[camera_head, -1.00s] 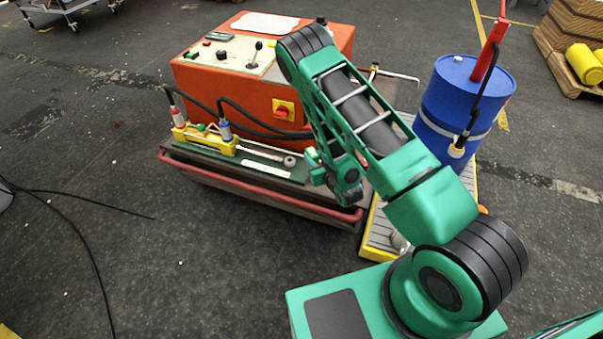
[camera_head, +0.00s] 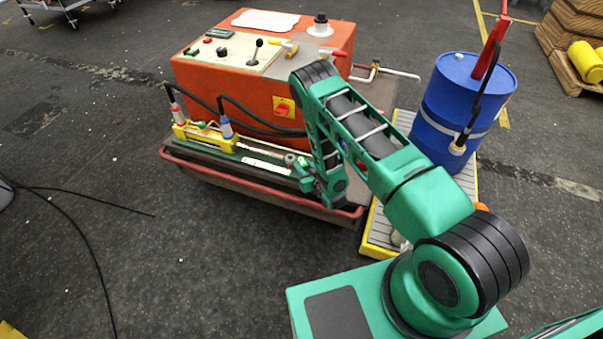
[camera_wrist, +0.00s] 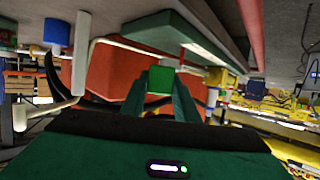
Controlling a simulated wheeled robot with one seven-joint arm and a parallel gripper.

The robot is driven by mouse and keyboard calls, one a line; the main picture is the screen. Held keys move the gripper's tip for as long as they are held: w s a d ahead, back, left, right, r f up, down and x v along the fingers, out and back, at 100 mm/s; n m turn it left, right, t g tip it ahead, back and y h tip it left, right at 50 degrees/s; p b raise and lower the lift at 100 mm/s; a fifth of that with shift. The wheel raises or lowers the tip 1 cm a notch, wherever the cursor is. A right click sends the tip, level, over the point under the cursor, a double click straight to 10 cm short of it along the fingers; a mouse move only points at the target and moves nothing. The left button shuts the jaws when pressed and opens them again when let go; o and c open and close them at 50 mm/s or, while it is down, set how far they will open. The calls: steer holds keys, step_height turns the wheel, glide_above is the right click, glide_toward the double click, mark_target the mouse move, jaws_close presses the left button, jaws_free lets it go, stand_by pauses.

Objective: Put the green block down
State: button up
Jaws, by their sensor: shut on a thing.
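The green block (camera_wrist: 160,79) shows in the wrist view, held between the two green fingers of my gripper (camera_wrist: 160,92). In the head view my gripper (camera_head: 304,170) is low over the right part of the bench in front of the orange machine, near a small round grey part. There the block is hard to tell from the green gripper. I cannot tell whether the block touches the surface below it. My gripper is shut on the block.
The orange machine (camera_head: 230,92) stands behind my gripper. A yellow fixture (camera_head: 205,138) with hoses is to the left on the bench, whose red rim (camera_head: 260,197) runs along the front. A blue barrel (camera_head: 455,110) stands on a grated platform at right.

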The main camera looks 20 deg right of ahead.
steer(key=shift+x, duration=0.75)
steer(key=shift+f, duration=2.15)
steer(key=shift+f, duration=0.1)
steer(key=o, duration=1.1)
steer(key=shift+c, duration=0.2)
steer(key=v, duration=1.2)
